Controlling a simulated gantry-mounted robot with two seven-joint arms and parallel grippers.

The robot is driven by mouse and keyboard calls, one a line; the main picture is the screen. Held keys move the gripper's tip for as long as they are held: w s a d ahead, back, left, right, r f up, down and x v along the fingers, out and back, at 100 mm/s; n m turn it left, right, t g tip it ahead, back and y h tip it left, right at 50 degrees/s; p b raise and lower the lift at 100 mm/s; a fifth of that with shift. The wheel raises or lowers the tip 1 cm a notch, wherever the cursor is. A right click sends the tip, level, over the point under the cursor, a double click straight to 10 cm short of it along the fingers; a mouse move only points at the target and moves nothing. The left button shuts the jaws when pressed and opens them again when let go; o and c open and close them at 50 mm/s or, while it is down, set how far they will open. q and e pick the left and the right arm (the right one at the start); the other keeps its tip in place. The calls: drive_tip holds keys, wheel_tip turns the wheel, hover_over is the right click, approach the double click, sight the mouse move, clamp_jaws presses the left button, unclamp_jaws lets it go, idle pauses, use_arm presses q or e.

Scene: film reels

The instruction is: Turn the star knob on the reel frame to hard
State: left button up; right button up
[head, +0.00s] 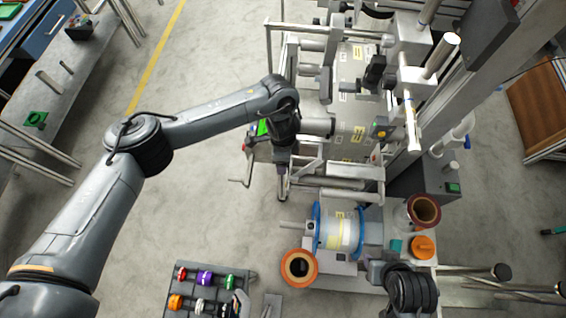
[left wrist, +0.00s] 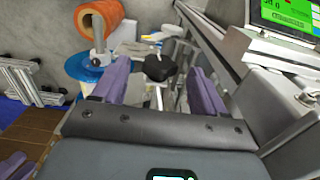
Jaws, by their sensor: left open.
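The black star knob (left wrist: 160,67) shows in the left wrist view, straight ahead between my fingers. My left gripper (left wrist: 158,76) is open, one purple finger on either side of the knob in the picture; I cannot tell whether they touch it. In the head view my left gripper (head: 283,172) points down at the left side of the metal reel frame (head: 345,171), and the knob is hidden there. My right arm shows at the bottom right of the head view, with its gripper (head: 375,271) small and mostly hidden. The knob's current setting cannot be read.
A blue-flanged reel (head: 340,228) sits below the gripper in the head view. An orange roll (left wrist: 99,22) is at upper left in the wrist view. A green-screened display (left wrist: 286,14) stands close on the right. A tray of coloured parts (head: 208,285) is at the bottom.

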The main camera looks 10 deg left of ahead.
use_arm(q)
drive_tip(key=shift+f+b, duration=0.6)
drive_tip(key=shift+f, duration=0.9)
drive_tip(key=shift+c, duration=0.3)
drive_tip(key=c, duration=1)
